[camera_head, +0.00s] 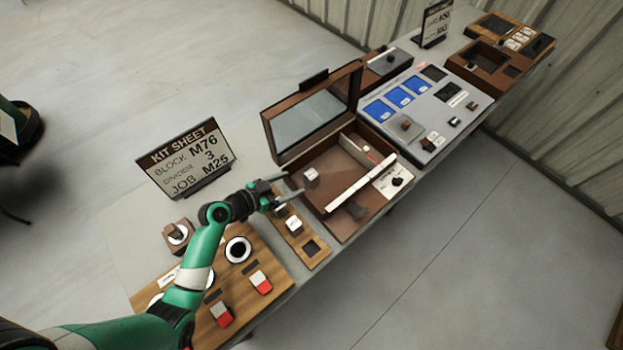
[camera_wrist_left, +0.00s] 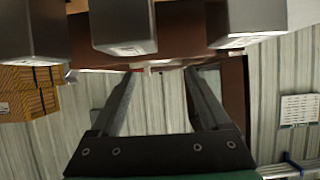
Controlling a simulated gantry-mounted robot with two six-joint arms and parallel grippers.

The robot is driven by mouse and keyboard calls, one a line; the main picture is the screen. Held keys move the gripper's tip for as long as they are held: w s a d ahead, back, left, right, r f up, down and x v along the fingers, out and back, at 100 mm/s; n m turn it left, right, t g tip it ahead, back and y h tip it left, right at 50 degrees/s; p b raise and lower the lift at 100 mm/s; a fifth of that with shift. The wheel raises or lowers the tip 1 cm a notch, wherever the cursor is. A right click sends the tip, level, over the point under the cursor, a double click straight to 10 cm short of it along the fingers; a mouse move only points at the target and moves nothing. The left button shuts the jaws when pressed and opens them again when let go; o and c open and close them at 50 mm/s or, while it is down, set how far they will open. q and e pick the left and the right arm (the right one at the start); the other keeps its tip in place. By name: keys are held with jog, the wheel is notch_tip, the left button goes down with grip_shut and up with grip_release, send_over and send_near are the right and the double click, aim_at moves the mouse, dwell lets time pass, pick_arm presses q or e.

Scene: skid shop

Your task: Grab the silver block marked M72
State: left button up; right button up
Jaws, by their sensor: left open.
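I cannot tell which block is M72, as the markings are too small to read. A silver block (camera_head: 294,226) with a pale label sits on the wooden strip, just below my left gripper (camera_head: 294,187). In the left wrist view, a grey block (camera_wrist_left: 123,27) shows at the top, with a second block (camera_wrist_left: 32,32) on the left and a third (camera_wrist_left: 251,22) on the right. My left gripper (camera_wrist_left: 162,78) is open, with nothing between its fingers. My right gripper is not in view.
The open brown case (camera_head: 343,233) has a raised lid (camera_head: 312,112) beside the gripper. A kit sheet sign (camera_head: 186,160) reading M76 stands behind the arm. A wooden board (camera_head: 188,271) with red-and-white pieces lies in front. A grey panel (camera_head: 470,110) stands farther right.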

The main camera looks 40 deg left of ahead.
aim_at(308, 177)
pick_arm(q)
jog(key=shift+x, duration=1.05)
jog(key=b+x, duration=0.1)
jog(key=x, duration=0.4)
jog(key=shift+w+b, duration=0.1)
jog(key=shift+b, duration=0.25)
grip_shut()
